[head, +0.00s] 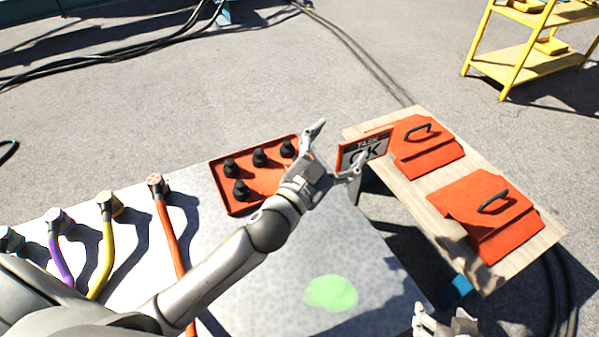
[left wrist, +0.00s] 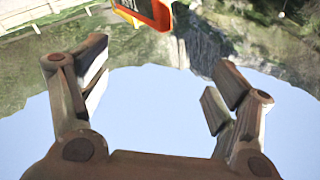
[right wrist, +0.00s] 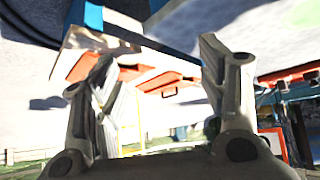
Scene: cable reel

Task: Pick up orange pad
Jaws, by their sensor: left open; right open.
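Two orange pads with black handles lie on a wooden-topped table at the right: a far one (head: 424,152) and a near one (head: 489,222). My left gripper (head: 338,153) is open above the grey table's far right corner, by the "TASK OK" sign (head: 352,147). My right gripper (head: 446,322) is at the bottom edge of the head view, partly cut off. In the right wrist view it is open (right wrist: 157,70), with orange pads (right wrist: 160,78) showing beyond its fingers.
A red tray (head: 222,190) with several black knobs sits on the grey table (head: 330,240), with a green patch (head: 330,293). Purple, yellow and orange cables lie left. A yellow shelf (head: 520,62) stands at the back right. A blue item (head: 455,290) is beside the wooden table (head: 540,240).

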